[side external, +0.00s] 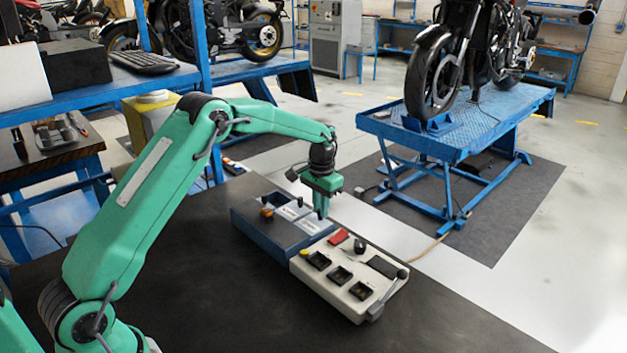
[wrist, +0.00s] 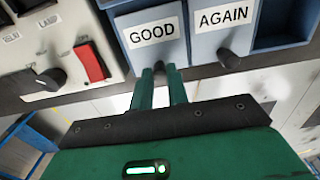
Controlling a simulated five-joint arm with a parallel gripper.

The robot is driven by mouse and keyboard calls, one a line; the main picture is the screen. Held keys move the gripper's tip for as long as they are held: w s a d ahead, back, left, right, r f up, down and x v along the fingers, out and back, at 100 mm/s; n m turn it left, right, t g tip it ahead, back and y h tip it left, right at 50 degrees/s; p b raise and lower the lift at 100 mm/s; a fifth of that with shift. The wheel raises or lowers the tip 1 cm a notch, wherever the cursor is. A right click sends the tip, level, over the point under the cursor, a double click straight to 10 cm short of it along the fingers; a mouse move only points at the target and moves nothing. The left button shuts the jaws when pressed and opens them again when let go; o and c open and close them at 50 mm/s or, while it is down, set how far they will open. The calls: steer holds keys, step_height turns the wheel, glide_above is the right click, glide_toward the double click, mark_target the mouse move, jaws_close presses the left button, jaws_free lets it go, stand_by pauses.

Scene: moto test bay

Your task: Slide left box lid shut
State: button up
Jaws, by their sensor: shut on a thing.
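The left lid (wrist: 133,56), light blue-grey with a "GOOD" label, is on the blue box (side external: 265,238). In the wrist view it is beside the lid marked "AGAIN" (wrist: 205,48), which has a dark knob (wrist: 228,59). In the side view my gripper (side external: 321,212) points down at the far edge of the box. How far the "GOOD" lid covers its compartment is hard to tell.
A cream control panel (side external: 352,312) with a red switch (side external: 338,237), black knob (side external: 360,245) and lever adjoins the box. An open blue recess (wrist: 285,38) is beside the "AGAIN" lid. The dark bench top (side external: 230,310) is clear in front.

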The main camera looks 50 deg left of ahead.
steer(key=o, duration=0.7)
steer(key=shift+w, duration=0.1)
steer(key=shift+c, duration=0.2)
steer(key=shift+r, duration=0.1)
steer(key=shift+r, duration=3.4)
steer(key=shift+r, duration=0.1)
